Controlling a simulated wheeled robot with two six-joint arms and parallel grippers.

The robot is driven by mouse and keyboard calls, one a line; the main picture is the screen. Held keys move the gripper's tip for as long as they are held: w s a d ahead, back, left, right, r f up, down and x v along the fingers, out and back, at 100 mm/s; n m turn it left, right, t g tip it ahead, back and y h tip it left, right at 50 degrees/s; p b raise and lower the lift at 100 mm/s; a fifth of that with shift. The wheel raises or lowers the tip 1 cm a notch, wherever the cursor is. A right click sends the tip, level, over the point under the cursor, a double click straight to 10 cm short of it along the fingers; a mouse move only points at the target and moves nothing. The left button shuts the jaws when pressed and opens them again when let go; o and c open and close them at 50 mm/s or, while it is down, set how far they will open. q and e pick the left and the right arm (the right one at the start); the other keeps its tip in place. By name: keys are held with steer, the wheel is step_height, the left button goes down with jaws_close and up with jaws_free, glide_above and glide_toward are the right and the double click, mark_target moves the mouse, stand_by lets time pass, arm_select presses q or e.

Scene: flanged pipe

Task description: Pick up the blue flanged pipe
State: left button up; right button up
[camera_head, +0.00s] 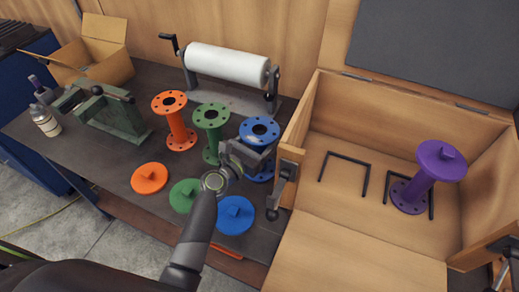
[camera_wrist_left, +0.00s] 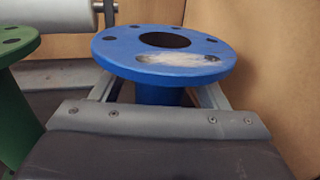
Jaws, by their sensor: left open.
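The blue flanged pipe (camera_head: 260,128) stands upright on the dark table, just left of the wooden crate. Its round top flange with bolt holes also shows in the left wrist view (camera_wrist_left: 165,50). My left gripper (camera_head: 254,158) is open at the pipe, just below the top flange. In the left wrist view its two fingers (camera_wrist_left: 160,95) lie on either side of the pipe's neck. A light patch shows on the flange's near side. Part of the pipe's body is hidden behind the gripper. My right gripper is not in view.
Green (camera_head: 211,117) and orange (camera_head: 172,115) flanged pipes stand to the left. Orange (camera_head: 149,178), green (camera_head: 185,194) and blue (camera_head: 235,214) discs lie in front. The wooden crate (camera_head: 330,222) holds a purple pipe (camera_head: 425,185). A white roll (camera_head: 226,64) is behind.

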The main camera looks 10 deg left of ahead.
arm_select(q)
steer(key=shift+c, duration=0.3)
jaws_close()
steer(key=shift+r, duration=0.15)
